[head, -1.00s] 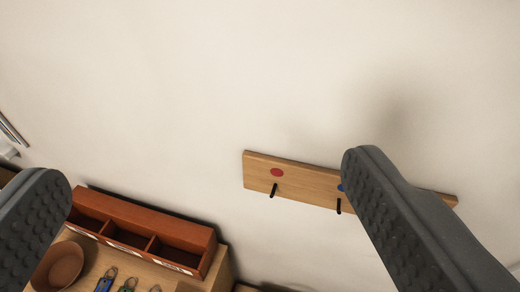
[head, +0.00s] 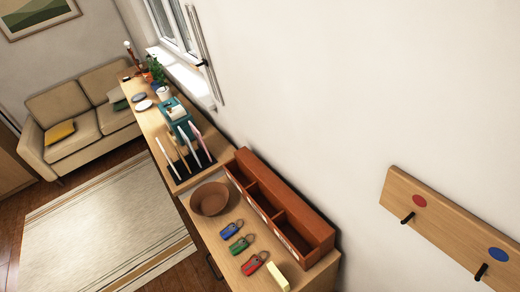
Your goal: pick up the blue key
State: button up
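The blue key (head: 231,230) with a metal ring lies flat on the wooden counter in the head view. It is between the brown bowl (head: 210,199) and the green key (head: 240,244). A red key (head: 254,264) lies just beyond the green one, toward the bottom of the picture. My gripper is not in view now, so its opening and its distance from the blue key cannot be seen. Nothing covers the blue key.
A reddish-brown box with compartments (head: 275,190) stands along the wall behind the keys. A pale yellow block (head: 277,277) lies near the red key. A hook board (head: 450,235) is on the wall at right. A rack with upright items (head: 185,160) stands past the bowl.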

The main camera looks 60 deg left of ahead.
aim_at(232, 229)
jog(key=z, duration=1.2)
jog(key=k, duration=1.45)
jog(key=u, duration=2.1)
jog(key=i, duration=1.05)
jog(key=z, duration=0.05)
